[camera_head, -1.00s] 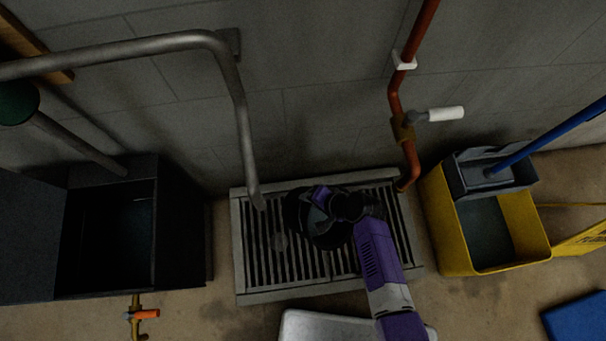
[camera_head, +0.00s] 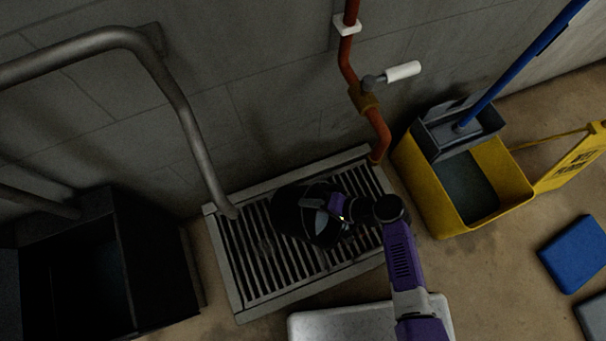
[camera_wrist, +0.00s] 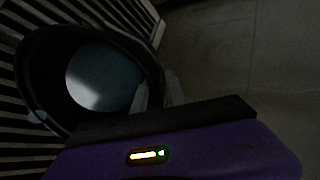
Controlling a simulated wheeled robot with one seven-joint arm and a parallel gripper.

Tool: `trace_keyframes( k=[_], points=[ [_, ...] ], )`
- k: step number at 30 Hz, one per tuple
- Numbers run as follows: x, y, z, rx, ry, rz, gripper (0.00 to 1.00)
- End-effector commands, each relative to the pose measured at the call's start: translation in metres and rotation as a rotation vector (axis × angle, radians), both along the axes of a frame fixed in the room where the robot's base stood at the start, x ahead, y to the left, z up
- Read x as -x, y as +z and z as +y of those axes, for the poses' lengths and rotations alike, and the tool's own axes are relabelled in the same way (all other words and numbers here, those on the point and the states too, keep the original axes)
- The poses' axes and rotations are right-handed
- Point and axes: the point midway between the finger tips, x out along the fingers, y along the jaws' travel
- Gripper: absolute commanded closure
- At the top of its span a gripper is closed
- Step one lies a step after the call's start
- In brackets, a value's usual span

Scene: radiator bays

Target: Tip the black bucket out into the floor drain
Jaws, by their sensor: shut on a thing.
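The black bucket (camera_head: 291,212) is over the slatted floor drain (camera_head: 245,286) in the head view. In the wrist view the bucket (camera_wrist: 40,75) shows its open mouth, with pale grey-blue water inside. Drain slats lie behind and left of it. My gripper (camera_head: 328,204) is at the bucket's right side and shut on it; its fingers also show at the rim in the wrist view (camera_wrist: 152,95). The bucket looks close to upright; I cannot tell whether it touches the grate. No water is seen leaving it.
A red pipe (camera_head: 377,131) with a white-handled valve runs down to the drain's far right corner. A yellow mop bucket (camera_head: 506,196) stands right of the drain. A grey rail (camera_head: 186,125) comes down at its left, beside a dark open bin (camera_head: 150,255). A white slab (camera_head: 340,325) lies in front.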

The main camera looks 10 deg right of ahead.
Motion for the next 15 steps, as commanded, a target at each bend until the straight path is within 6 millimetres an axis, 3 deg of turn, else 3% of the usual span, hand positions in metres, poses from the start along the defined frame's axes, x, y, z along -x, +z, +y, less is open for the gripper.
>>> trace_keyframes(
  k=[1,15],
  points=[
    [0.007,-0.013,-0.005,-0.005,-0.003,0.008,1.0],
    [0.021,-0.019,-0.034,-0.134,-0.001,-0.046,1.0]
  ],
)
